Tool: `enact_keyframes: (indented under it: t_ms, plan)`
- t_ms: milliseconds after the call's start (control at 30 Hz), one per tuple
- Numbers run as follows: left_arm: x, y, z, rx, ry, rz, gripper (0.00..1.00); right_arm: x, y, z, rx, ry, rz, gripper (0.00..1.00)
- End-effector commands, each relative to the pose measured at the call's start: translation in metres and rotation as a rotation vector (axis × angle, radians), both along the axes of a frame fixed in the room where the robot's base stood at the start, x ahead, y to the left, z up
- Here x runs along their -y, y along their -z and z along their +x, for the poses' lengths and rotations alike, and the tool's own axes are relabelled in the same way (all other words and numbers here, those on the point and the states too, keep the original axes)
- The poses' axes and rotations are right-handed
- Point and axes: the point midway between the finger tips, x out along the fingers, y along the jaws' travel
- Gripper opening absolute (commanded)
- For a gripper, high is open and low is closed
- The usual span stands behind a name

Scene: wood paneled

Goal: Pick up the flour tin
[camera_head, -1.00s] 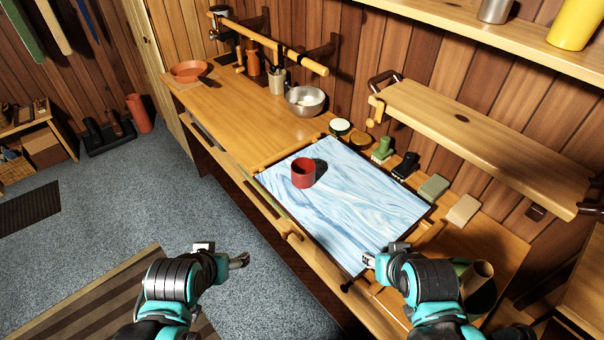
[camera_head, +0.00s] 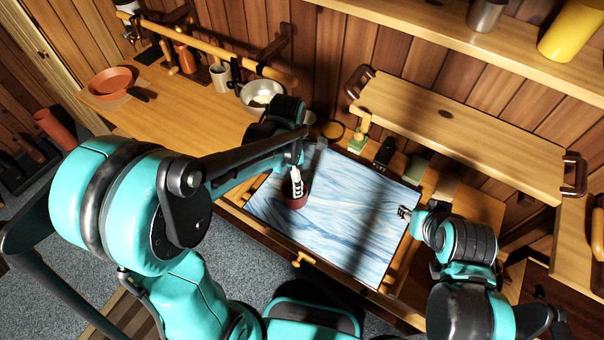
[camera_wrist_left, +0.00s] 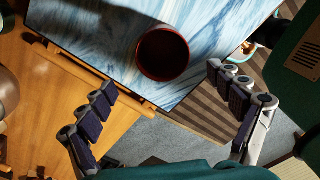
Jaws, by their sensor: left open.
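A dark red round tin (camera_head: 296,199), likely the flour tin, stands on the blue-and-white streaked board (camera_head: 345,225). In the left wrist view the tin (camera_wrist_left: 163,53) is upright, with a dark hollow top. My left gripper (camera_head: 297,180) is directly over the tin in the head view and hides part of it. In the left wrist view my left gripper (camera_wrist_left: 160,80) is open, its fingers spread wide, with the tin beyond and between them, untouched. My right gripper (camera_head: 404,212) is at the right edge of the board, holding nothing visible; its jaw state is unclear.
A metal bowl (camera_head: 262,94) and a terracotta dish (camera_head: 113,81) stand on the wooden bench at the back left. A raised wooden shelf (camera_head: 460,125) runs along the back right. Small blocks and a brush line the board's far edge. The board around the tin is clear.

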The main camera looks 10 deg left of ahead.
Motion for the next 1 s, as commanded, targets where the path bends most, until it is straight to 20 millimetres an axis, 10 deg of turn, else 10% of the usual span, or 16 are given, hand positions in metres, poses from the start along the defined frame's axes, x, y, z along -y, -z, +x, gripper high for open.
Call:
enact_keyframes:
  t_ms: [600, 867, 1000]
  plan:
    - [0.004, 0.076, 0.0, -0.007, -0.031, 0.0, 0.91, 0.0, 0.018, 0.0, 0.0, 0.0, 0.0, 0.4]
    - [0.004, 0.079, 0.0, -0.006, -0.03, 0.001, 0.91, 0.0, 0.018, 0.0, 0.0, 0.0, 0.0, 0.4]
    - [0.004, 0.079, 0.0, -0.006, -0.03, 0.001, 0.62, 0.0, 0.018, 0.0, 0.0, 0.0, 0.0, 0.4]
